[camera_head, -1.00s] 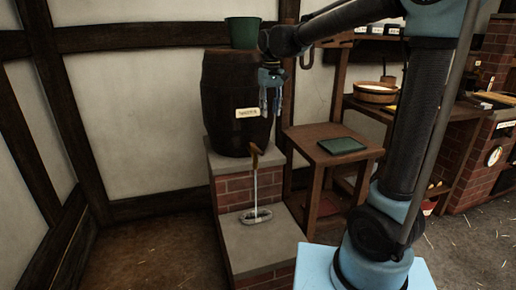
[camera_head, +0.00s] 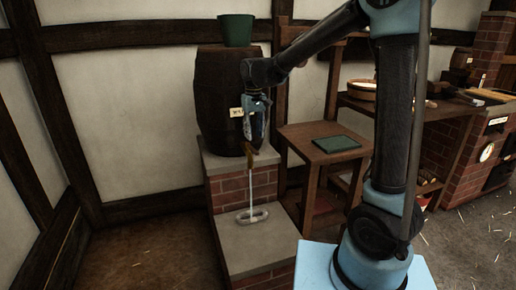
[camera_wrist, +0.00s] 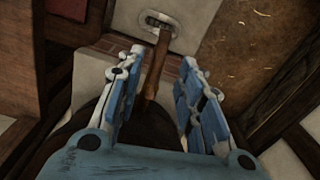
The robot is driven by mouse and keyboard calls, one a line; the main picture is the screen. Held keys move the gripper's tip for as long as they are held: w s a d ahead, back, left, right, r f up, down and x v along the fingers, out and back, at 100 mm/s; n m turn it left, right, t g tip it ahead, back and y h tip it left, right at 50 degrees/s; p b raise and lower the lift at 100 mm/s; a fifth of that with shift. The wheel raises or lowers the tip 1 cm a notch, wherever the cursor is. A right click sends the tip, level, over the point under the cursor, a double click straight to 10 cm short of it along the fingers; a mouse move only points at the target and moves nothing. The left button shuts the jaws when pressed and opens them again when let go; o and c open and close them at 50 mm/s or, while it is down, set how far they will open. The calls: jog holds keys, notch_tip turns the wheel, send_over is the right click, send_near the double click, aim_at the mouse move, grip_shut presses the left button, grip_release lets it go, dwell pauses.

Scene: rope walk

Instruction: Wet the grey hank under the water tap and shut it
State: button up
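The wooden water tap (camera_head: 250,158) sticks out low on the dark barrel (camera_head: 218,95). A thin pale stream of water (camera_head: 250,188) runs from it down to the grey hank (camera_head: 253,215), a flattened loop lying on the lower stone slab. In the wrist view the hank (camera_wrist: 162,27) shows beyond the tap (camera_wrist: 155,68). My gripper (camera_head: 252,138) is just above the tap and hides part of it. In the wrist view its blue-and-white fingers (camera_wrist: 162,60) are apart, one on each side of the brown tap, with visible gaps. Nothing is held.
A green bucket (camera_head: 236,30) stands on the barrel. A small wooden table (camera_head: 298,138) with a dark green tray (camera_head: 336,143) stands close on the right. Brick and stone steps (camera_head: 222,240) carry the barrel. Open floor lies to the left.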

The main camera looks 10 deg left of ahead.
aim_at(254, 149)
jog(key=shift+f, duration=3.5)
